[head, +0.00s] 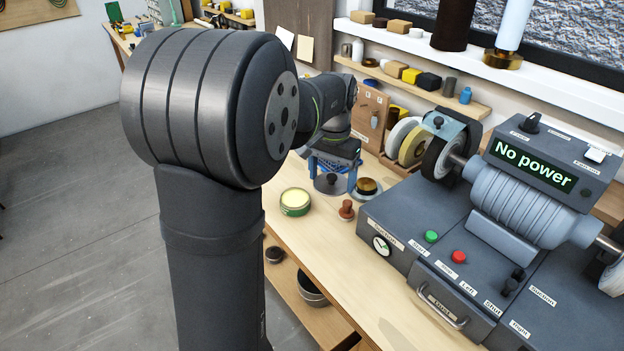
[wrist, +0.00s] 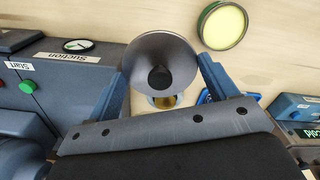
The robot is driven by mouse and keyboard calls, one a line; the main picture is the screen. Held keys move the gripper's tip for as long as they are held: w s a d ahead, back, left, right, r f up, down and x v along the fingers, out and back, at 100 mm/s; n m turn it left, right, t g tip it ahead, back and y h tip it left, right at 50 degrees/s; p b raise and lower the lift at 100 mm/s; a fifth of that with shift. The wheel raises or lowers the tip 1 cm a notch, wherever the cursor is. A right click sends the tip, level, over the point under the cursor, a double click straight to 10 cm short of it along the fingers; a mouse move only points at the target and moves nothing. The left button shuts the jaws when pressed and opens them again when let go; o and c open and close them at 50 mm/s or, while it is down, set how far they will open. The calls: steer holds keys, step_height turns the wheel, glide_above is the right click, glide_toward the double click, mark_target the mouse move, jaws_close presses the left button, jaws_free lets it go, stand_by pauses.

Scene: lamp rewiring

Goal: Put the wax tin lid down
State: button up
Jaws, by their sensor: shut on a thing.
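The wax tin lid (head: 331,186) is a round grey disc with a dark knob in its middle. It also shows in the wrist view (wrist: 178,55), knob towards the camera. My gripper (wrist: 160,75) is shut on the lid, with a blue finger on each side of its rim. In the head view my gripper (head: 334,168) is low over the bench; I cannot tell whether the lid touches the wood. The open wax tin (head: 295,209), green with pale yellow wax, stands to the left and nearer. It also shows in the wrist view (wrist: 223,27).
A brass-topped dark round piece (head: 368,188) stands just right of the lid. A small reddish-brown knobbed piece (head: 346,210) stands nearer. The grey polishing machine (head: 520,200) fills the bench's right side. Bare wood (head: 300,235) lies in front of the tin.

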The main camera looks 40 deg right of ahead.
steer(key=s+a+f, duration=0.3)
steer(key=s+a, duration=0.1)
steer(key=s, duration=0.7)
glide_above(310, 236)
step_height(310, 236, down, 7)
steer(key=shift+r, duration=0.15)
steer(key=shift+f, duration=2)
steer(key=shift+f, duration=0.2)
steer(key=o, duration=0.9)
steer(key=shift+o, duration=0.2)
steer(key=shift+r, duration=0.1)
step_height(310, 236, up, 12)
